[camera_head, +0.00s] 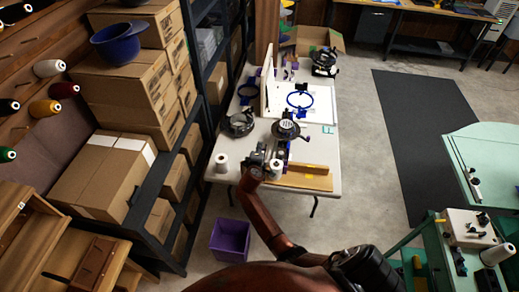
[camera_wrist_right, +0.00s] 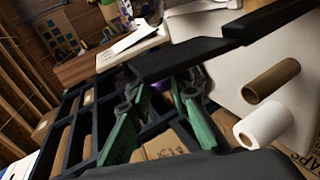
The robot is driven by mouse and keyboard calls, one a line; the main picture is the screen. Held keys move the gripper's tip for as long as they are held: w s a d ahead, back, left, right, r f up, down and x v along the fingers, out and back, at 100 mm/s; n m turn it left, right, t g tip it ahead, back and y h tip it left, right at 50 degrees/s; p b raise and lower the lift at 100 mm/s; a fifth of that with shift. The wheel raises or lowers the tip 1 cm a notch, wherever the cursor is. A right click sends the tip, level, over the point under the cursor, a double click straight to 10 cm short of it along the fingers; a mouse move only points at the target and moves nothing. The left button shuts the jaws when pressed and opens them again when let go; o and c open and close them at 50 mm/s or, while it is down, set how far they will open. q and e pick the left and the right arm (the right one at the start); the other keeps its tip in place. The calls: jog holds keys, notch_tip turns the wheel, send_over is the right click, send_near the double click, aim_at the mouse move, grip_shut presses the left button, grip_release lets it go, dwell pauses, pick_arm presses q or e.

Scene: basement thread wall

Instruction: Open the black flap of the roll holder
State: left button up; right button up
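My right gripper (camera_head: 258,164) is over the front end of the white table, reached by the reddish-brown arm. In the right wrist view its two green fingers (camera_wrist_right: 160,112) stand apart, with no object visibly gripped between them. A flat black piece (camera_wrist_right: 178,58), which looks like the flap of the roll holder, crosses just beyond the fingertips; a narrower black bar (camera_wrist_right: 280,16) continues it to the upper right. I cannot tell whether fingers and flap touch. The holder is largely hidden by the gripper in the head view. My left gripper is not in view.
A white roll (camera_head: 221,162) stands on the white table (camera_head: 325,148); the wrist view also shows a brown tube (camera_wrist_right: 272,80). A wooden board (camera_head: 302,178) lies right of the gripper. A shelf of boxes (camera_head: 172,180) is close on the left. A purple bin (camera_head: 230,240) stands below.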

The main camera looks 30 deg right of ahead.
jog(key=o, duration=0.4)
jog(key=v, duration=1.2)
jog(key=shift+r, duration=0.1)
